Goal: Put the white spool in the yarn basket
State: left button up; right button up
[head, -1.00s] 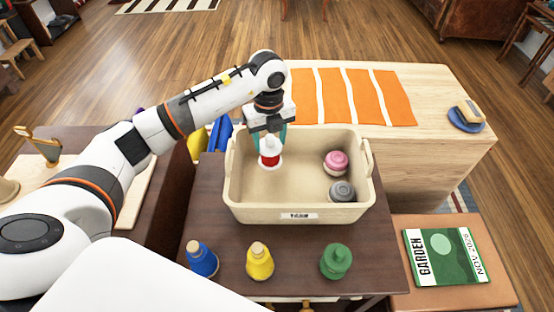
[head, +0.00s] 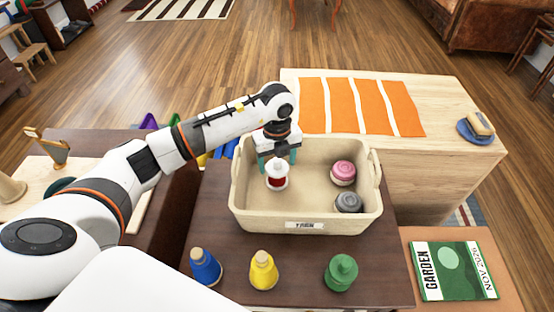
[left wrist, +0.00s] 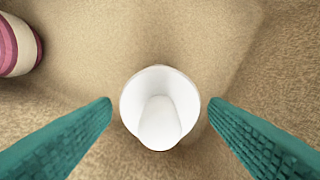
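My left gripper (head: 278,162) is just above and behind the spool. Its teal fingers (left wrist: 160,110) are apart, with a gap on each side of the spool. The spool appears to be at the basket floor, but its underside is hidden. My right gripper is not in view.
A pink spool (head: 343,172) and a grey spool (head: 348,202) lie at the basket's right. Blue (head: 206,268), yellow (head: 263,271) and green (head: 341,274) pieces stand in front on the dark table. An orange striped cloth (head: 360,107) lies on the bench behind.

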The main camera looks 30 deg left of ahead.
pick_arm(q)
jog(key=shift+o, duration=0.3)
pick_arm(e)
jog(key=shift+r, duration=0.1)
pick_arm(q)
jog(key=shift+r, duration=0.25)
notch_tip(320, 180, up, 12)
jog(key=p, duration=0.1)
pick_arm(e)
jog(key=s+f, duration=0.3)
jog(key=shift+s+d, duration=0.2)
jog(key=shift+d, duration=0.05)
pick_arm(q)
jog(key=shift+f, duration=0.15)
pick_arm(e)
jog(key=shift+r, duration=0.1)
